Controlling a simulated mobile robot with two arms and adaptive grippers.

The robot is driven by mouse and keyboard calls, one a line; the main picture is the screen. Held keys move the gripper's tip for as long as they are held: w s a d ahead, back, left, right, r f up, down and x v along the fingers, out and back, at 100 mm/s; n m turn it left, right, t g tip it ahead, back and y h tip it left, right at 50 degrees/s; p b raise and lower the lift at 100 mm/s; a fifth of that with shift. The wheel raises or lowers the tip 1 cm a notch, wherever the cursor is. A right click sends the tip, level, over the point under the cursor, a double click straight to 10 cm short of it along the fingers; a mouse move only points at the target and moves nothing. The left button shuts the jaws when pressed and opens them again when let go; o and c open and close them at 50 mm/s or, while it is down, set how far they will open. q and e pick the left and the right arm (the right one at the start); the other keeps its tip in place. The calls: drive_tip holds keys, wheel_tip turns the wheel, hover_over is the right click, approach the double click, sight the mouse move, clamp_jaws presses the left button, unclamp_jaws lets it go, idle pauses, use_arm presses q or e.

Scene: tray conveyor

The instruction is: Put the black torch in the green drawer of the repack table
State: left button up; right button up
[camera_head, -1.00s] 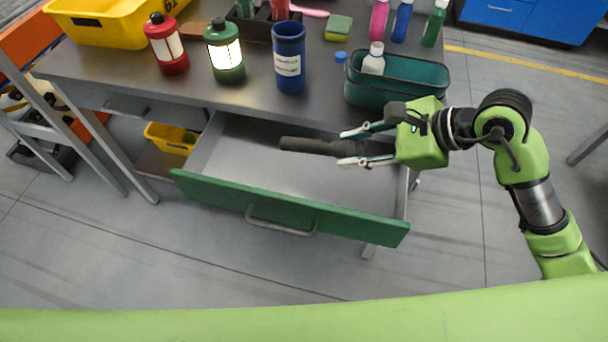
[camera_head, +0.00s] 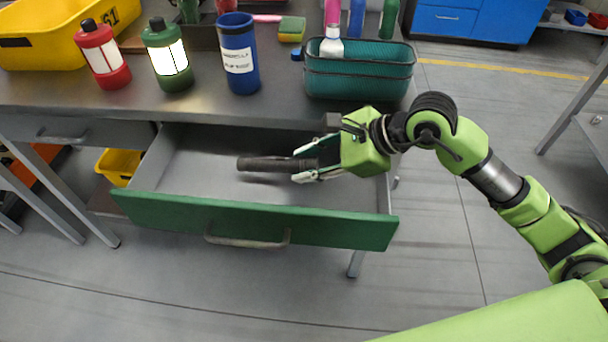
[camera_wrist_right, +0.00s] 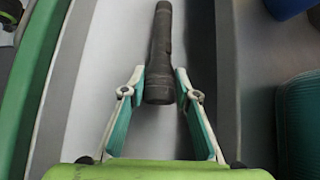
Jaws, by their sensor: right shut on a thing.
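The black torch (camera_head: 268,164) is dark and long, and it lies level across the inside outline of the open green drawer (camera_head: 150,209) in the head view. My right gripper (camera_head: 305,164) is shut on one end of the torch, which points left. The wrist view shows the torch (camera_wrist_right: 160,45) between the fingertips (camera_wrist_right: 158,80), over the drawer's pale floor. I cannot tell whether the torch touches that floor. The drawer is pulled out of the repack table (camera_head: 205,100), with its grey handle (camera_head: 247,240) in front. My left gripper is not in view.
The floor in front is clear.

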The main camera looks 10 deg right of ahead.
wheel_tip(320, 180, down, 3)
drive_tip(key=shift+f, duration=0.3)
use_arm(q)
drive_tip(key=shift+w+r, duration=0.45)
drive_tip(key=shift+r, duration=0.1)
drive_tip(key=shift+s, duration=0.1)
use_arm(e)
drive_tip(key=shift+f+b, duration=0.1)
drive_tip(key=shift+b, duration=0.2)
drive_tip(key=o, duration=1)
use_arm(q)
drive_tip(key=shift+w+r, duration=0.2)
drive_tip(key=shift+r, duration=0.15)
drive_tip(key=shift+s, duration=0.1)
